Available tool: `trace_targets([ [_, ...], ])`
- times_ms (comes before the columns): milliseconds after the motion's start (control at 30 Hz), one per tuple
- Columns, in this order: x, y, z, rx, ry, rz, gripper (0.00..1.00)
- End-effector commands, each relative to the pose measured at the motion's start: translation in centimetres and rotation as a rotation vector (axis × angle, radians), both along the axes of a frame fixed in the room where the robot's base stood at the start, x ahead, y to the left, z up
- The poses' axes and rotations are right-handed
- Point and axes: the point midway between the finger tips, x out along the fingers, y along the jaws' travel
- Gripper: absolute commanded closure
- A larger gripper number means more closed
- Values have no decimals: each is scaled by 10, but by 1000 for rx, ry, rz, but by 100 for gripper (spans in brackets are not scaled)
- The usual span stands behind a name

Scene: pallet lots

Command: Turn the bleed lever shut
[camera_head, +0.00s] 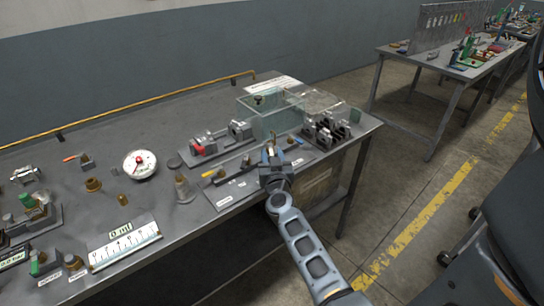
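My gripper (270,152) is over the front right part of the bench, above a labelled grey plate (231,191) that carries small fittings. Its fingers are small in the picture, and I cannot tell whether they are open or touch a fitting. A yellow-handled lever (209,173) is on the plate's left end, apart from my gripper. An orange-handled lever (70,158) and a red-handled valve (198,149) are farther left. The labels are too small to read, so I cannot tell which lever is the bleed lever. My gripper hides part of the plate.
A clear glass box (270,115) stands behind my gripper, and dark metal fittings (326,130) stand to its right. A round dial gauge (139,164) and a "0 ml" scale (124,246) are on the left. Another bench (425,62) stands at the back right.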

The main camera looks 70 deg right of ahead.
Motion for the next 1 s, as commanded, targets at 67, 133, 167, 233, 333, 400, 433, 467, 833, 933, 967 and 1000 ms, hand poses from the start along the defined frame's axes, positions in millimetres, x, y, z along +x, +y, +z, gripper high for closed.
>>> trace_targets([
  [67,0,0,0,0,0,0,60],
  [133,-1,2,-1,1,0,0,60],
  [167,-1,3,-1,1,0,0,60],
  [233,-4,8,-1,0,-1,0,60],
  [333,-10,20,-2,1,0,0,60],
  [400,-15,30,-2,2,-1,0,60],
  [433,-17,35,-3,3,-1,0,60],
  [467,-20,39,-2,3,-1,0,60],
  [833,-37,68,-1,0,0,-1,60],
  [933,-37,69,0,0,0,-1,60],
  [967,-37,69,0,0,0,-1,60],
  [1000,-37,69,0,0,0,0,60],
])
